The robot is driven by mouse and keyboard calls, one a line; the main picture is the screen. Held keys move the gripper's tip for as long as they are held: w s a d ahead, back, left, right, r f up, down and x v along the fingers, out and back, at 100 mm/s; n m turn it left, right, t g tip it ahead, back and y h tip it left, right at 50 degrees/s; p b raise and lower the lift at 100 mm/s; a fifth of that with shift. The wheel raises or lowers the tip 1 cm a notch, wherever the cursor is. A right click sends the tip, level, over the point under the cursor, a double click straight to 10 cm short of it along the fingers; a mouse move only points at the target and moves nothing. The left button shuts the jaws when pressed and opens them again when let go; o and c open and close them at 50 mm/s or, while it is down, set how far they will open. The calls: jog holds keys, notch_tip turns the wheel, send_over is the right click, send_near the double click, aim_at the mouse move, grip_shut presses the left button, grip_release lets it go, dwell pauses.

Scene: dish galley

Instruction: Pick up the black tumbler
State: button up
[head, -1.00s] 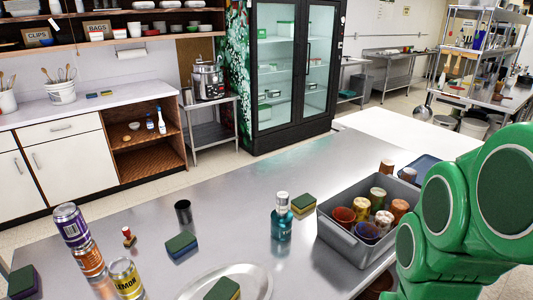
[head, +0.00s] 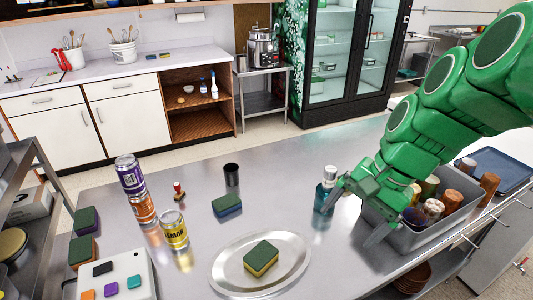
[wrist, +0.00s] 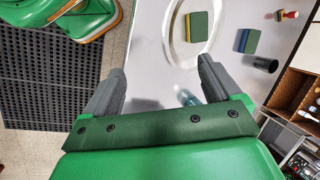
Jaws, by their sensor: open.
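The black tumbler (head: 231,174) stands upright on the steel table, behind a blue-and-green sponge (head: 227,205). In the wrist view the tumbler (wrist: 265,64) is at the right, beyond the right finger. My gripper (head: 356,213) is open and empty, right of the tumbler and well apart from it, beside a teal bottle (head: 324,197). Its two grey fingers (wrist: 160,70) are spread in the wrist view.
A small red-topped stamp (head: 178,192) stands left of the tumbler, near stacked cans (head: 131,174) and a lemon can (head: 174,230). An oval platter (head: 225,278) holds a sponge in front. A grey bin (head: 405,240) of cups is at right. Table between tumbler and bottle is clear.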

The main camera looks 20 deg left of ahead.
jog(key=w+a+r+m+y, duration=0.1)
jog(key=w+a+m+y, duration=0.45)
jog(key=w+a, duration=1.35)
jog(key=m+t+y, duration=0.1)
jog(key=m+y, duration=0.3)
jog(key=m, duration=0.5)
send_over(227, 169)
jog(key=s+d, duration=0.1)
jog(key=d, duration=0.4)
notch_tip(227, 169, down, 4)
notch_tip(227, 169, down, 20)
jog(key=shift+d+f, duration=0.1)
jog(key=shift+f, duration=0.05)
jog(key=shift+x, duration=2.4)
jog(key=c, duration=1)
jog(key=shift+c, duration=0.2)
